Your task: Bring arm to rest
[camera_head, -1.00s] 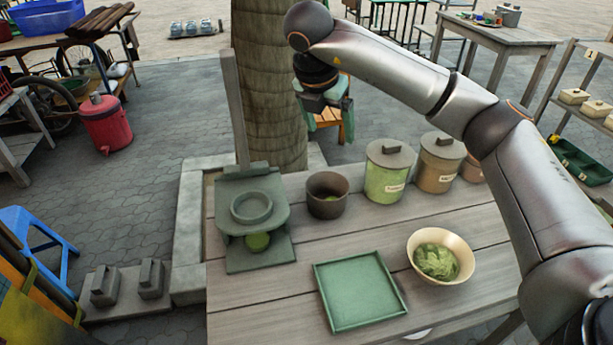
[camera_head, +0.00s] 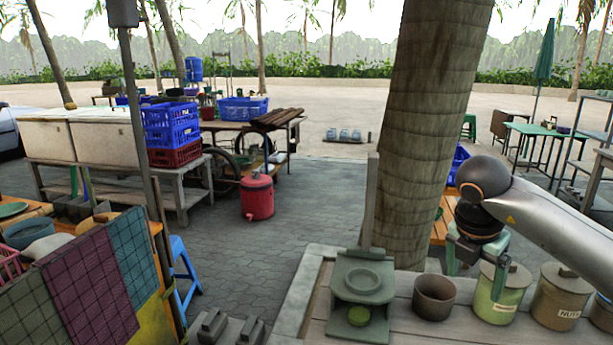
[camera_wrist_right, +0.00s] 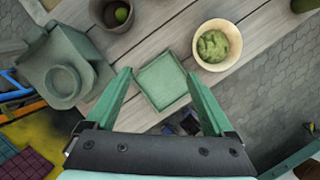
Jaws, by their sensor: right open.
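My left gripper is not in view.
A green press (camera_head: 361,290) stands on the table beside a dark pot (camera_head: 433,297) and lidded jars (camera_head: 497,300). A cream bowl of greens (camera_wrist_right: 217,45) sits near the tray. A tree trunk (camera_head: 432,120) rises behind the table. Open paving (camera_head: 290,215) lies left.

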